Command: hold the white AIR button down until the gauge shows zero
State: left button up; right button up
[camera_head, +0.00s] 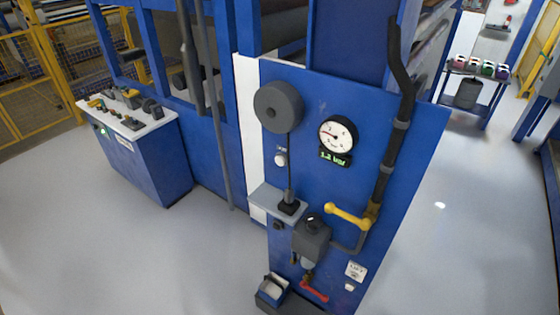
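A white round button (281,159) sits on the blue panel (311,100), under a small label whose text I cannot read clearly. The gauge (338,135) is to its upper right, with a white dial and black rim. The green display (335,158) below the dial seems to read 1.2 bar. A second, smaller white button (349,287) is low on the panel, under a white label (355,271). Neither gripper is in view, and nothing touches the upper white button.
A dark grey disc (279,107) on a thin rod stands above a small shelf (274,200). A yellow handle (348,216) and a dark pipe (392,140) stick out at right. A grey unit (311,240) and red lever (315,292) are below. The floor (440,220) at right is clear.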

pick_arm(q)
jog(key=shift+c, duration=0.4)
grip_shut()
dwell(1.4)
